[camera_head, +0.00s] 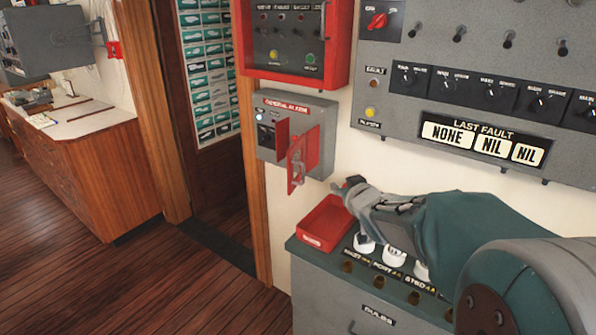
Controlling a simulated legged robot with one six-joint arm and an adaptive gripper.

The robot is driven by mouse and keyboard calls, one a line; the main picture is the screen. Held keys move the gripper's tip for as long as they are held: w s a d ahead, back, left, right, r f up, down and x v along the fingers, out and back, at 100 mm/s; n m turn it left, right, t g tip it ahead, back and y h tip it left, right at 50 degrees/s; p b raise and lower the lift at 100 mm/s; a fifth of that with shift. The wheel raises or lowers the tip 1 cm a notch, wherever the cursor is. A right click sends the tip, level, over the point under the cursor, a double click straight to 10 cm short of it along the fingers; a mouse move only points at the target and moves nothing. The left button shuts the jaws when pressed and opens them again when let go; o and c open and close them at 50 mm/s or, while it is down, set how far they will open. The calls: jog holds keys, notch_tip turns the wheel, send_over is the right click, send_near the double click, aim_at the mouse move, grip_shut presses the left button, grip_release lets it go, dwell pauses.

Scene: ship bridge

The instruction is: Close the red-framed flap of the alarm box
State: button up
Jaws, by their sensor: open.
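The alarm box (264,152) is a small grey box on the white wall, just right of the wooden door post, with a red label along its top. Its red-framed flap (297,172) stands open, swung out from the front face. Controls and a small pale light show on the left of the box's face. My gripper (347,188) is open and empty, to the right of and a little below the flap, apart from it. My arm reaches in from the lower right.
A red tray (325,224) lies on the grey cabinet (318,290) below the box, close to my gripper. White-topped items (364,244) stand under my arm. A red-framed panel (244,62) hangs directly above the box. A large grey fault panel (400,115) fills the wall at right.

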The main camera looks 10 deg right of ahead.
aim_at(303, 173)
jog(key=w+a+f+n+y, duration=0.1)
jog(key=w+a+f+y, duration=0.1)
jog(key=w, duration=0.3)
jog(key=w+a+f+n+t+y, duration=0.1)
jog(key=w+a+f+y, duration=0.1)
jog(key=w, duration=0.4)
jog(key=w+a+f+n+y, duration=0.1)
jog(key=w+a+y, duration=0.1)
jog(key=w, duration=0.3)
jog(key=shift+w+a+f+y, duration=0.3)
jog(key=shift+f+y, duration=0.1)
jog(key=shift+y, duration=0.2)
jog(key=shift+s, duration=0.1)
grip_shut()
